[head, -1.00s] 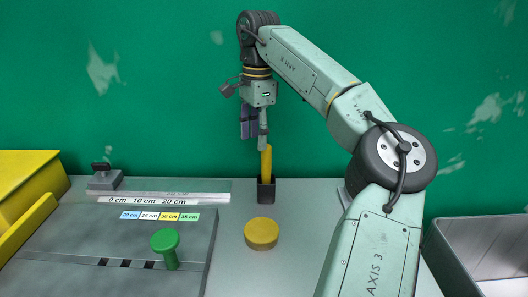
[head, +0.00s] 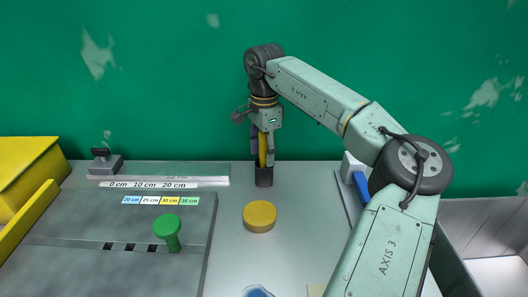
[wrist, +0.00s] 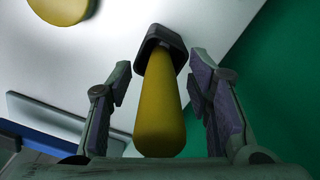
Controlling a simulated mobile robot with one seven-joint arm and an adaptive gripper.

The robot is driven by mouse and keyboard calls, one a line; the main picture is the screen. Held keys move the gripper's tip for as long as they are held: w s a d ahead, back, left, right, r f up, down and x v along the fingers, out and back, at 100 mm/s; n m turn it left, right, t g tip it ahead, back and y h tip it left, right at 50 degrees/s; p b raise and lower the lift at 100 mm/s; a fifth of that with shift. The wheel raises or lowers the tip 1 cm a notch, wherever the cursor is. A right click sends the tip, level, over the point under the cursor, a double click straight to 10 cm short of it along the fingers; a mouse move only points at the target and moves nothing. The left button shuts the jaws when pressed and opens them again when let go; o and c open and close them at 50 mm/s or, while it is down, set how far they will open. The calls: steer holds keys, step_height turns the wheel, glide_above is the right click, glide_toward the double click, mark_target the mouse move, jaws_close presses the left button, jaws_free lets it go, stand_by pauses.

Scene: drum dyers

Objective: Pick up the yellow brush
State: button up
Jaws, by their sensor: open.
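The yellow brush (head: 262,150) stands upright in a small dark holder (head: 264,177) at the back of the table. In the wrist view the brush's yellow handle (wrist: 160,110) points toward the camera, with the dark holder (wrist: 162,42) at its far end. My gripper (head: 263,150) is lowered over the brush, pointing down. In the wrist view my gripper (wrist: 160,85) is open, with one finger on each side of the handle and gaps between. The brush's lower end is hidden inside the holder.
A yellow round disc (head: 259,216) lies in front of the holder. A green knob (head: 167,228) stands on the grey board at left, near a ruler strip (head: 160,183). A grey clamp-like block (head: 105,163) sits back left. A grey bin (head: 490,235) is at right.

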steer(key=shift+c, duration=0.2)
jaws_close()
stand_by(0.5)
